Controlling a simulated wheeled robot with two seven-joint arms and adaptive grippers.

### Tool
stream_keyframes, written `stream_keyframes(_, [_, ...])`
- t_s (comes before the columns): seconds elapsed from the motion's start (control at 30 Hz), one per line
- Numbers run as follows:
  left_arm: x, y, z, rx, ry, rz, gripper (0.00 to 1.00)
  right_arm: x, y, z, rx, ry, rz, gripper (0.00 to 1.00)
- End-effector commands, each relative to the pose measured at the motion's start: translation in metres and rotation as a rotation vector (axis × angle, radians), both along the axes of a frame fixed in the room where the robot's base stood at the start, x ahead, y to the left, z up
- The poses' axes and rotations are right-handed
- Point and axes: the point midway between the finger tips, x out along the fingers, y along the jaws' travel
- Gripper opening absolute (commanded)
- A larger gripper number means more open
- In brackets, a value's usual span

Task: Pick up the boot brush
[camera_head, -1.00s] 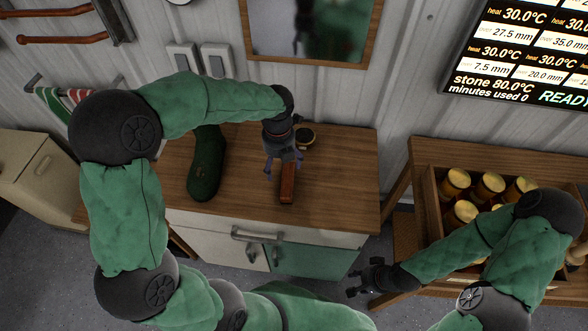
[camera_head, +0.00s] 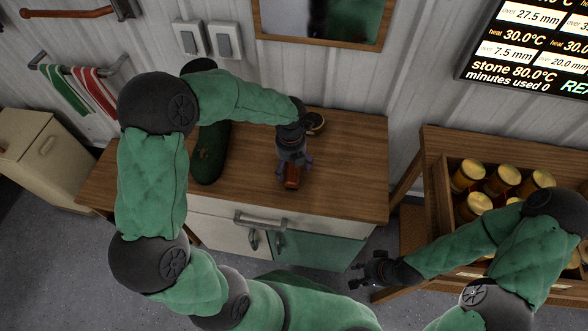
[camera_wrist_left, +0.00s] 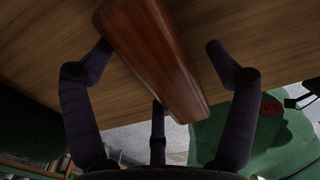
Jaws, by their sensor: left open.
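The boot brush (camera_head: 291,181) is a reddish-brown wooden block on the wooden cabinet top, near its front edge. My left gripper (camera_head: 293,165) is over it, and the gripper and wrist hide part of it. In the left wrist view the brush (camera_wrist_left: 152,55) runs between the spread fingers of my left gripper (camera_wrist_left: 158,70). The fingers are open, with gaps visible on both sides of the brush. Its bristles are not visible. My right gripper (camera_head: 378,270) hangs empty in front of the cabinet, at the right, with its fingers apart.
A dark green boot-like item (camera_head: 209,155) lies on the cabinet top (camera_head: 345,160) to the left. A small round tin (camera_head: 315,122) sits behind my left wrist. A wooden crate (camera_head: 447,200) of jars stands at the right. The top's right part is clear.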

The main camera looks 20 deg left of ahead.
Motion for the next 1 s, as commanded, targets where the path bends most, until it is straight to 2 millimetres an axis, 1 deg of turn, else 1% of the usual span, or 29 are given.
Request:
stream_keyframes(0.07, [0.000,0.000,-0.004,0.000,-0.001,0.000,0.87,0.000,0.000,-0.002,0.000,0.000,0.000,0.40])
stream_keyframes(0.23, [0.000,0.000,-0.003,0.000,-0.001,0.000,0.87,0.000,0.000,-0.001,0.000,0.000,0.000,0.40])
stream_keyframes(0.27, [0.000,0.000,-0.003,0.000,-0.001,0.000,0.84,0.000,0.000,-0.001,0.000,0.000,0.000,0.40])
stream_keyframes(0.3, [0.000,0.000,-0.003,0.000,-0.001,0.000,0.73,0.000,0.000,-0.001,0.000,0.000,0.000,0.40])
stream_keyframes(0.37, [0.000,0.000,-0.003,0.000,-0.001,0.000,0.56,0.000,0.000,-0.001,0.000,0.000,0.000,0.40])
stream_keyframes(0.4, [0.000,0.000,-0.003,0.000,-0.001,0.000,0.45,0.000,0.000,-0.001,0.000,0.000,0.000,0.40])
stream_keyframes(0.47, [0.000,0.000,-0.003,0.000,-0.001,0.000,0.28,0.000,0.000,-0.001,0.000,0.000,0.000,0.40])
stream_keyframes(0.5, [0.000,0.000,-0.003,0.000,-0.001,0.000,0.23,0.000,0.000,-0.001,0.000,0.000,0.000,0.40])
stream_keyframes(0.83, [0.000,0.000,-0.003,0.000,-0.001,0.000,0.23,0.000,0.000,-0.001,0.000,0.000,0.000,0.40])
stream_keyframes(1.0, [0.001,0.000,0.007,0.000,-0.003,0.001,0.23,0.000,0.000,0.003,0.000,0.000,0.000,0.40])
